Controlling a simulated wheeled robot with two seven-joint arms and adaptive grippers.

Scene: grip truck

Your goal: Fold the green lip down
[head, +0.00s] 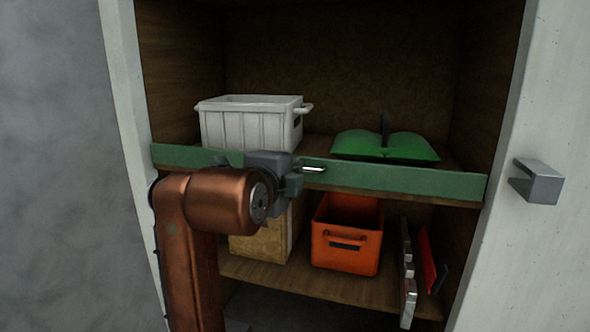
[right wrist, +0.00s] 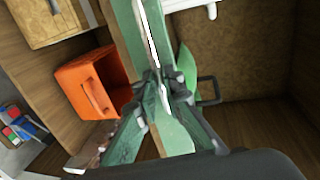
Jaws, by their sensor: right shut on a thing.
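The green lip (head: 400,180) is a long board that stands up along the front edge of the upper shelf. My right gripper (head: 300,174) is at the lip's front, left of its middle, beside a short silver bar (head: 314,168). In the right wrist view the fingers (right wrist: 165,80) are shut at the green lip (right wrist: 128,30), with a bright metal strip between them. The exact contact is partly hidden by the fingers. My copper arm covers part of the lip's left side in the head view. My left gripper is not in view.
Behind the lip are a white crate (head: 248,125) and a green cushion-like thing (head: 400,147) with a dark handle. Below are an orange bin (head: 346,240), a tan box (head: 258,240) and upright flat items (head: 408,270). Pale panels (head: 545,100) flank the opening.

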